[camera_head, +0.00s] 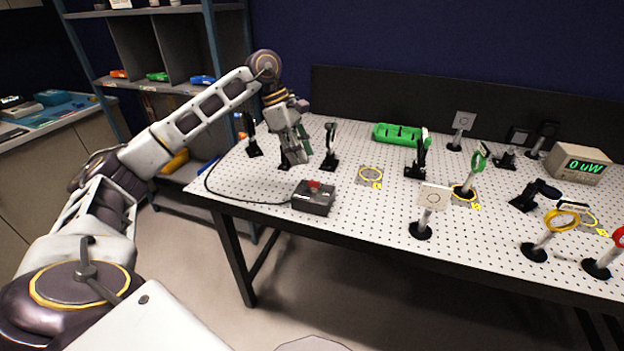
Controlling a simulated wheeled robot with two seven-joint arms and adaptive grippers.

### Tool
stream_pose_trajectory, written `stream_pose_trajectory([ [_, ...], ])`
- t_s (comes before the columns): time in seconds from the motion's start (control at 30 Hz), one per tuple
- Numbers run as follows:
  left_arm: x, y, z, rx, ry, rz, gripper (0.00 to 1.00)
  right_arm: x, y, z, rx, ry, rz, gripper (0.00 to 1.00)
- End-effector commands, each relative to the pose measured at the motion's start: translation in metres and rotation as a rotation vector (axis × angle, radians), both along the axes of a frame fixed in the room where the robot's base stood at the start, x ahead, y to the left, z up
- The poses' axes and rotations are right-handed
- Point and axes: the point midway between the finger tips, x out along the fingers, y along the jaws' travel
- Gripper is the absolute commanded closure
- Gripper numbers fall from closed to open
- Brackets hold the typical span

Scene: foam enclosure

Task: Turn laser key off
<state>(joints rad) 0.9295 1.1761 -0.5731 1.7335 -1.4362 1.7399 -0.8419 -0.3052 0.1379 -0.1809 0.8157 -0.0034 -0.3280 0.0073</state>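A dark box (313,199) with a red knob or key (314,184) on top sits near the front left of the perforated table. A black cable runs from it to the left. I take it for the laser key box, but the key's angle is too small to tell. My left gripper (299,156) points down above the table, behind and slightly left of the box, apart from the red knob. Its fingers are too small and overlapped to tell open from shut. A meter (577,164) at the right reads "0 uW". My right gripper is not in view.
Black optic posts (330,147) stand beside and behind my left gripper. A green holder (398,134), a white card on a post (433,197) and several ring mounts (561,221) stand farther right. The table surface (365,213) right of the box is clear.

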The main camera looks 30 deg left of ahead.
Motion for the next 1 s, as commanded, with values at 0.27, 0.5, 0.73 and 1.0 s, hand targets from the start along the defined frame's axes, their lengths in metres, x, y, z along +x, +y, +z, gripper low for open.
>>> stream_pose_trajectory([
  [0.27, 0.003, -0.014, -0.035, 0.0, 0.001, -0.002, 0.71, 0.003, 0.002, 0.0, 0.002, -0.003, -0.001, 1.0],
  [0.5, 0.005, -0.026, -0.063, -0.001, 0.003, -0.001, 0.71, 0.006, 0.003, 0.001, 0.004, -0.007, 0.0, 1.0],
  [0.73, 0.007, -0.032, -0.079, 0.0, 0.0, -0.001, 0.71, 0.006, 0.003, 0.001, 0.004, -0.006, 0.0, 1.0],
  [1.0, 0.008, -0.033, -0.082, 0.0, 0.0, -0.001, 0.71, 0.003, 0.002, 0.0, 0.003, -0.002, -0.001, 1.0],
])
